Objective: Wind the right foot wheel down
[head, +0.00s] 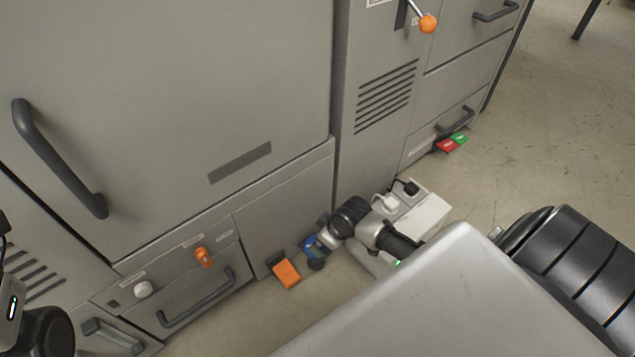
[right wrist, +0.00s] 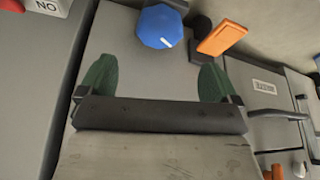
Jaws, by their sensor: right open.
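The foot wheel is a blue faceted knob with a small white mark, low at the machine's base. It shows in the right wrist view (right wrist: 160,27) just beyond and between my fingertips, and in the head view (head: 309,244) partly covered by my right gripper. My right gripper (right wrist: 156,75) is open, its two green fingers spread wide with nothing between them. The wheel looks apart from both fingers, though the remaining distance is hard to judge. Only a piece of my left arm shows at the left edge of the head view; its fingers are out of the picture.
An orange pedal (head: 286,273) is beside the wheel, also seen in the right wrist view (right wrist: 222,38). Red and green pedals (head: 452,143) lie farther back. Drawer handles (head: 197,297) protrude; open floor lies right.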

